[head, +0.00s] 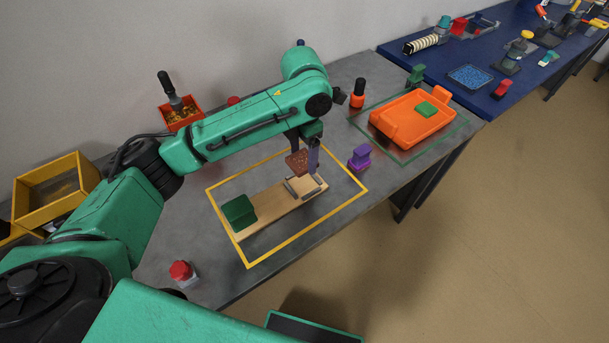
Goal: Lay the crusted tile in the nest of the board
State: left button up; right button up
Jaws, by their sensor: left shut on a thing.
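The crusted tile (296,161) is a reddish-brown, rough piece held in my left gripper (305,160). The gripper is shut on it, and the tile hangs tilted just above the right end of the board. The board (270,207) is pale wood and lies inside a yellow outlined rectangle on the grey table. Its nest (303,188), framed by grey bars, is at its right end, below the gripper. A green block (239,211) sits at the board's left end. Whether the tile touches anything below is hard to tell. My right gripper is not in view.
A purple object (360,158) stands close to the right of the board. An orange tray (412,120) with a green block lies farther right in a green outline. A red-topped piece (182,272) stands front left. An orange bin (181,113) and a yellow box (56,190) are behind.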

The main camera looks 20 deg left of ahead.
aim_at(303, 187)
pick_arm(q)
notch_tip(303, 187, down, 8)
jog(key=shift+f, duration=0.15)
jog(key=shift+s+f, duration=0.45)
jog(key=shift+f, duration=0.35)
jog(key=o, duration=1.3)
jog(key=shift+o, duration=0.2)
jog(key=r, duration=0.2)
jog(key=w+r, duration=0.1)
jog(key=r, duration=0.2)
jog(key=shift+w+d, duration=0.2)
jog(key=r, duration=0.5)
jog(key=r+b, duration=0.1)
jog(key=r, duration=0.2)
jog(key=shift+s, duration=0.25)
jog(key=shift+w+r, duration=0.15)
